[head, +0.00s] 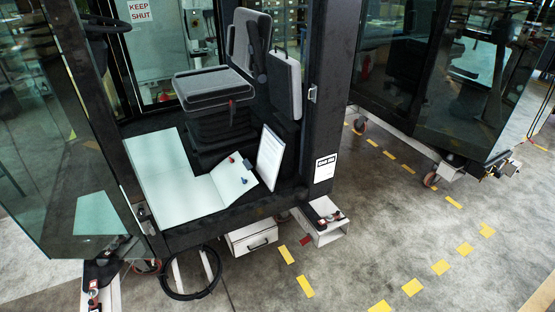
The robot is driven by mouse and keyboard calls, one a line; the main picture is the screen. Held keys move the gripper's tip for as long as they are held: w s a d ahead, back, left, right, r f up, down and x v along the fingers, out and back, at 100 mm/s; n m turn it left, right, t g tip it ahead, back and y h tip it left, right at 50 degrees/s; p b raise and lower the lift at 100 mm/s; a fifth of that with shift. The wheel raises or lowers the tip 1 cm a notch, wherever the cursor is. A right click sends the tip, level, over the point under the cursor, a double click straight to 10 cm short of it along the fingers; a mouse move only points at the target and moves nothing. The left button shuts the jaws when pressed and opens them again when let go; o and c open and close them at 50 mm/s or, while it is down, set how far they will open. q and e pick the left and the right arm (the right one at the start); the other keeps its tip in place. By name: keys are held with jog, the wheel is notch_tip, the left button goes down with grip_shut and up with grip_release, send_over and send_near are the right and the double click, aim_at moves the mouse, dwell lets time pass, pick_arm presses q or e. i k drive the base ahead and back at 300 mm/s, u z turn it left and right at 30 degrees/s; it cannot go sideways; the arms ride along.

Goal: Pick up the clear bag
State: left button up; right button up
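I cannot make out a clear bag for certain in the head view. A pale green L-shaped sheet (165,180) covers part of the cab floor. Two small items lie on its right end, a red one (232,158) and a dark blue one (244,181); whether clear film surrounds them I cannot tell. A white printed sheet or packet (270,157) stands tilted at the right edge of the cab floor, close to the seat. Neither of my grippers is in view.
The black seat (215,95) stands behind the green sheet. Dark posts and a glass door (45,150) frame the cab opening. Below are a white drawer box (251,237) and a coiled black cable (190,290). Another cab stands at right; grey floor with yellow dashes (412,287) lies between.

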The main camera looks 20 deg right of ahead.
aim_at(272, 149)
jog(key=z, duration=0.6)
jog(key=i, duration=0.65)
jog(key=z, duration=0.45)
jog(key=i, duration=0.8)
jog(key=u, duration=0.35)
